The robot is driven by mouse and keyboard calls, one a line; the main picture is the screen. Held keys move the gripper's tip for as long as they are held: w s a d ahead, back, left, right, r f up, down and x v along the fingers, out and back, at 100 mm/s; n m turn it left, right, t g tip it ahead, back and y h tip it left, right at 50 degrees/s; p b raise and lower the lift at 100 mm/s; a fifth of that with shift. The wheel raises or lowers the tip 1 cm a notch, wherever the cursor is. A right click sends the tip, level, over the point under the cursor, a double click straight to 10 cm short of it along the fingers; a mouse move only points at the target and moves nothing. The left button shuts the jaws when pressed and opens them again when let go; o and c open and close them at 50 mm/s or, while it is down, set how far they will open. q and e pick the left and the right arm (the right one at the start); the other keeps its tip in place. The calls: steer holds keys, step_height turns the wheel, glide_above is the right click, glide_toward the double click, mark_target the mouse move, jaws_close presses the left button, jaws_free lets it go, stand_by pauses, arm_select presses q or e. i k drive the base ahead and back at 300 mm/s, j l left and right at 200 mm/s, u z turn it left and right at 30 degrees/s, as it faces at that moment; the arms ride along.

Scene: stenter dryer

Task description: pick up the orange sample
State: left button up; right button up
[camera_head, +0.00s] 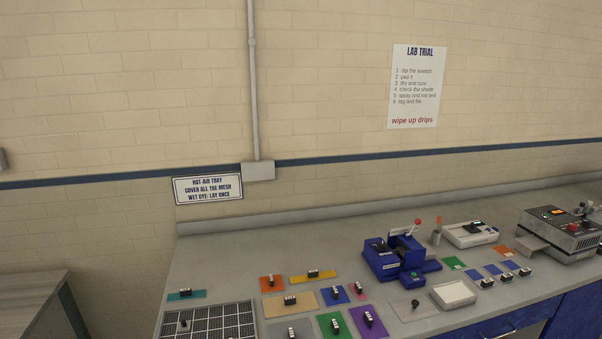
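An orange sample (263,287) lies flat on the grey bench, with a small dark and white clip-like piece standing on it. A yellow-orange strip (328,273) lies to its right with a similar piece on it. Which orange piece is the sample is not marked. Neither gripper shows in this view.
More samples, teal, tan, blue, pink, green and purple (376,328), lie close around. A mesh tray (208,311) is at front left. A blue device (381,262), white scale (470,236) and grey machine (570,240) stand behind and right. The back-left bench is clear.

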mark_target(271, 283)
steer(key=i+u, duration=0.15)
steer(key=i, duration=0.3)
steer(key=i+l+u, duration=0.15)
steer(key=i, duration=0.35)
steer(key=i+l+u, duration=0.15)
steer(key=i, duration=0.3)
